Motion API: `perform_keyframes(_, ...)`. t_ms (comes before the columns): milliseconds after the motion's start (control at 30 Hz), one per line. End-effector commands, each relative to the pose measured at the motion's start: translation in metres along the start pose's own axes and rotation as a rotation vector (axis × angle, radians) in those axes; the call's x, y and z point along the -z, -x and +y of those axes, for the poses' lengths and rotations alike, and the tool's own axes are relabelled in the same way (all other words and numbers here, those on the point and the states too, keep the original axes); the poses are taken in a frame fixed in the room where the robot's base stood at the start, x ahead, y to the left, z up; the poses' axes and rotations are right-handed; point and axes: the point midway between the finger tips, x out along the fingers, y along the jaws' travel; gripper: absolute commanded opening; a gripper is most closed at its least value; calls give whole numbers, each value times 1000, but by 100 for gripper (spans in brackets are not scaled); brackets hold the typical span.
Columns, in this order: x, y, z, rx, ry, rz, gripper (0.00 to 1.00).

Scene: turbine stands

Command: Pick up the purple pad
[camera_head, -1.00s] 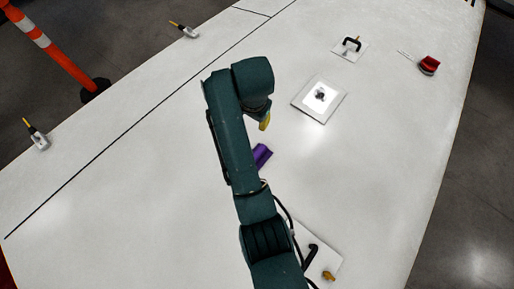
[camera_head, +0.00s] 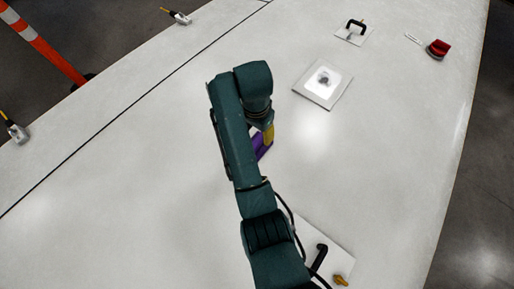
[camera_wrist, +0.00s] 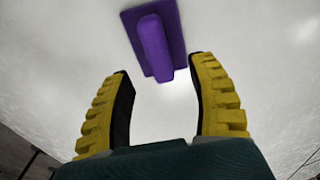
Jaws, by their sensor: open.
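The purple pad (camera_wrist: 170,22) lies on the white surface, a flat plate with a raised rounded handle. In the wrist view it is at the top middle, just beyond my fingertips and between their lines. My gripper (camera_wrist: 160,78) is open and empty, its two yellow ribbed fingers apart on either side of the pad's near end. In the head view the purple pad (camera_head: 260,148) is partly hidden behind my arm and gripper. One yellow finger of my gripper (camera_head: 268,134) shows right beside it.
A white square plate (camera_head: 312,93) with a dark spot lies beyond. A plate with a black handle (camera_head: 355,27) and a red block (camera_head: 438,48) are at the upper right. Another black handle (camera_head: 319,257) is near my arm. The surface left of my arm is clear.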

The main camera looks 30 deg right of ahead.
Motion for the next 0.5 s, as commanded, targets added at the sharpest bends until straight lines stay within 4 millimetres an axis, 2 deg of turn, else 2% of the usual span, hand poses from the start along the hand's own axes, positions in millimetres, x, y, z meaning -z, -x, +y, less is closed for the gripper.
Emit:
perform_keyframes(400, -8, -52, 1, 1, 0, 1, 59)
perform_keyframes(500, -8, -58, 1, 2, 0, 2, 59)
